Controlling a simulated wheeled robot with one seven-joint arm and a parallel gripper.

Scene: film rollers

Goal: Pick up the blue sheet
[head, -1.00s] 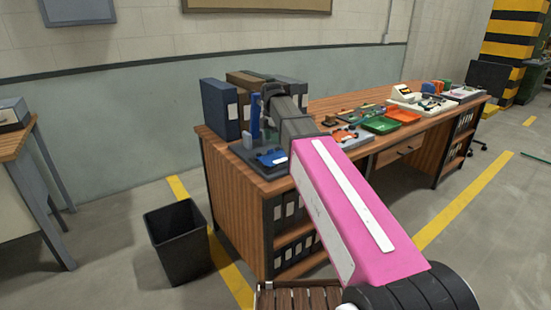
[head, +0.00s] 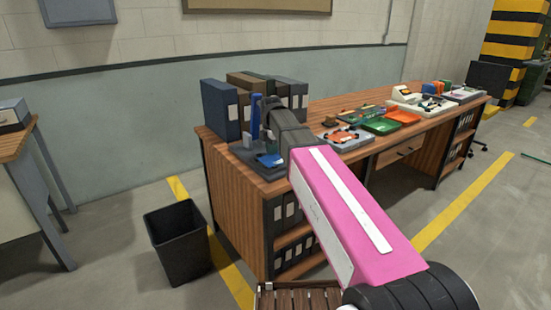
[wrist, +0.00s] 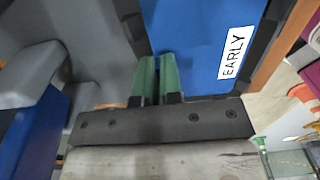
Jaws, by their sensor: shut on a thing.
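My wrist hides the fingertips in that view.
Blue and dark binders (head: 222,110) stand close behind and left of my wrist. The wooden desk (head: 235,180) carries green (head: 381,126) and orange (head: 403,117) trays to the right. A black bin (head: 178,242) stands on the floor at left.

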